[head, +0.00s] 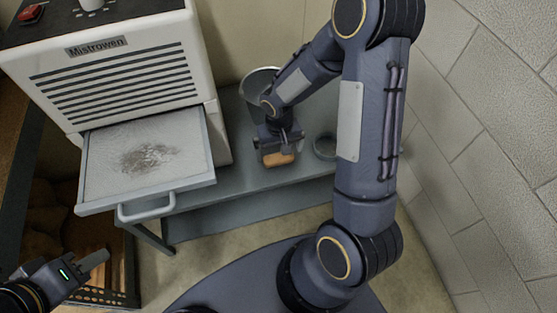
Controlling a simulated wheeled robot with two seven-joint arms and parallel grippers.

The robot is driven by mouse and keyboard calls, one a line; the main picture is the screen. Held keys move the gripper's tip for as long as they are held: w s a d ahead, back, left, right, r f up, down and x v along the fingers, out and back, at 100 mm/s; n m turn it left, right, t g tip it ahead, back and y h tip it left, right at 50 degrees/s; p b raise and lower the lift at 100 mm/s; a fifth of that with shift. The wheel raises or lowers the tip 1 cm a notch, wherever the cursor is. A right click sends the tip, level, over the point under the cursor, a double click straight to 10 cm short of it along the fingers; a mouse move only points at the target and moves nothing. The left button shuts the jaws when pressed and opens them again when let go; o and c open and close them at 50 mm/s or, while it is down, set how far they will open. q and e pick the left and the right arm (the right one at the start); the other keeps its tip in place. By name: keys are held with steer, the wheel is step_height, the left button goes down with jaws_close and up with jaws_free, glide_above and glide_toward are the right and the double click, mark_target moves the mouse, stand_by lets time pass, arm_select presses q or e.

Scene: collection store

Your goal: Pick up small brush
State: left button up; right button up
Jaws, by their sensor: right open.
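A small tan-brown block-like thing, which looks like the small brush (278,159), is on the grey shelf table (240,172). My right gripper (279,150) is open and right at it, coming from above and behind. The gripper hides the brush's upper part, and I cannot tell whether the fingers touch it. My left gripper (98,260) is at the lower left, far from the brush. Its fingers overlap in view, so its opening is unclear.
A white Mistrowen cabinet (120,75) stands left, its handled tray (107,190) pulled out with grey debris in it. A metal bucket (259,82) stands behind my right gripper. A small round dish (325,147) is right of the brush. A block wall (490,130) bounds the right.

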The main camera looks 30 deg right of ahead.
mark_target(279, 157)
step_height(279, 157, down, 4)
steer(key=shift+r+b, duration=0.25)
steer(key=shift+b, duration=0.15)
steer(key=shift+r, duration=0.1)
steer(key=c, duration=0.8)
steer(key=shift+r, duration=0.1)
steer(key=shift+r+p, duration=0.35)
steer(key=shift+r, duration=0.3)
steer(key=s+r+p, duration=0.1)
steer(key=s+r, duration=0.2)
steer(key=s, duration=0.1)
steer(key=s+a+r+p, duration=0.1)
steer(key=s+r, duration=0.3)
steer(key=s, duration=0.1)
steer(key=s+a+r+p, duration=0.1)
steer(key=s+r+p, duration=0.1)
steer(key=s+r, duration=0.2)
steer(key=shift+s+r, duration=0.25)
steer(key=shift+s, duration=0.2)
